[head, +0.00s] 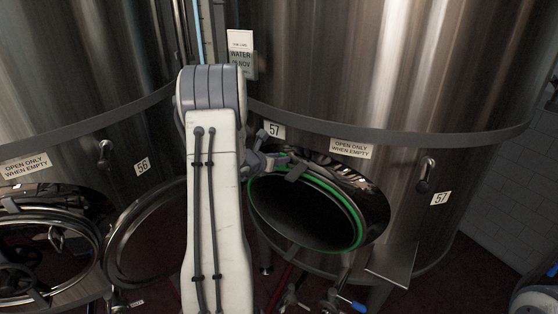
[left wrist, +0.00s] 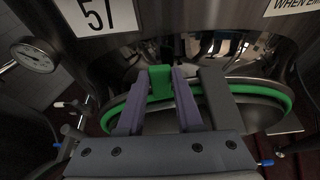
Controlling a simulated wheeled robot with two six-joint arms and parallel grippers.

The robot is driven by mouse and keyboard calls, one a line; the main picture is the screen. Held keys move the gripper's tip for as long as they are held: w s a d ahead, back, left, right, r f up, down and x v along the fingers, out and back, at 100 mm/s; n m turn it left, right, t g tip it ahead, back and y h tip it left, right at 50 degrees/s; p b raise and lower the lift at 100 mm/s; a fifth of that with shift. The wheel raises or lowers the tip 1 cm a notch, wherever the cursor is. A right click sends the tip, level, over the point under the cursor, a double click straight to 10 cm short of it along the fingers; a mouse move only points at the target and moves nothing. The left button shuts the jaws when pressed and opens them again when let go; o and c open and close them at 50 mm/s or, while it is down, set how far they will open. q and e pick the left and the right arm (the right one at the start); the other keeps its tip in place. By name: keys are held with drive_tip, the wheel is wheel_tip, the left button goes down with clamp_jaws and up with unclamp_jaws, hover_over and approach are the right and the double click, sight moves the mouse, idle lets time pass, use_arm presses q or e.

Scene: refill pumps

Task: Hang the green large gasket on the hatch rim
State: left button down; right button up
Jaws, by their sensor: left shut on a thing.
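The green large gasket (head: 361,222) is a thin ring at the open hatch of the tank numbered 57, framing its dark opening. My left gripper (head: 291,166) is shut on the gasket's upper edge. In the left wrist view, a green block of the gasket (left wrist: 161,81) sits between the fingers of my left gripper (left wrist: 161,88), and the green ring curves away to both sides. The metal hatch rim (head: 388,213) shows at the right of the ring. I cannot tell whether the gasket touches the rim all round. My left arm hides part of the hatch's left side. My right gripper is not in view.
A second tank stands at left with an open round hatch (head: 48,245) and label 56 (head: 142,167). A metal shelf plate (head: 392,262) juts out right of hatch 57. A pressure gauge (left wrist: 35,56) shows at left in the left wrist view. Valves with blue handles sit low.

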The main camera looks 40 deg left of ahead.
use_arm(q)
drive_tip(key=shift+r, duration=0.1)
drive_tip(key=shift+c, duration=2.4)
unclamp_jaws()
drive_tip(key=b+v, duration=0.3)
drive_tip(key=v, duration=0.7)
drive_tip(key=shift+s, duration=0.15)
drive_tip(key=shift+d, duration=0.1)
